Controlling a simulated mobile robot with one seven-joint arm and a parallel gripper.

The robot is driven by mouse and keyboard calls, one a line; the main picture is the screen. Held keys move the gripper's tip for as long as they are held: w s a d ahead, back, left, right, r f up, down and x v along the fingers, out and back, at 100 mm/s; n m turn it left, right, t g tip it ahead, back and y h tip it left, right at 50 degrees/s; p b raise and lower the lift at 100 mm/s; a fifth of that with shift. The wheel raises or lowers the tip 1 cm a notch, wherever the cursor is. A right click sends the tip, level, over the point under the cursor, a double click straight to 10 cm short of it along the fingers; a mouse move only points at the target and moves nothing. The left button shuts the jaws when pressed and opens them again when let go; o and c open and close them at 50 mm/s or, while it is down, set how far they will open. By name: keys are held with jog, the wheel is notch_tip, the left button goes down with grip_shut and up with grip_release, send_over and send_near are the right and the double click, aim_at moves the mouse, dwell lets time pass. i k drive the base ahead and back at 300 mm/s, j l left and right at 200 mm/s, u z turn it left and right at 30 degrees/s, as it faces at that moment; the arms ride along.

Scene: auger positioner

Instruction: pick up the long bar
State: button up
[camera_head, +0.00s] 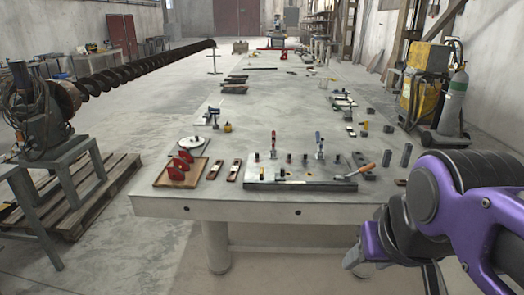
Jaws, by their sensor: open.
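The only thing I see that may be the long bar is a thin dark bar (261,68) lying flat across the far part of the long grey table (270,207). It is small in the head view, so I cannot be sure of it. My gripper (362,262) is at the lower right, beside the table's front right corner, pointing down and left. It is open and far from the bar. My purple arm hides part of the gripper.
A long auger (140,68) extends along the left. A pallet (90,215) is lower left; a gas cylinder (455,105) stands right.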

aim_at(234, 169)
jog(key=i+j+z, duration=0.1)
jog(key=i+j, duration=0.2)
jog(key=i+j+z, duration=0.15)
jog(key=i+j, duration=0.15)
jog(key=j, duration=0.15)
jog(key=i+j+z, duration=0.1)
jog(key=i+j, duration=0.2)
jog(key=j, duration=0.15)
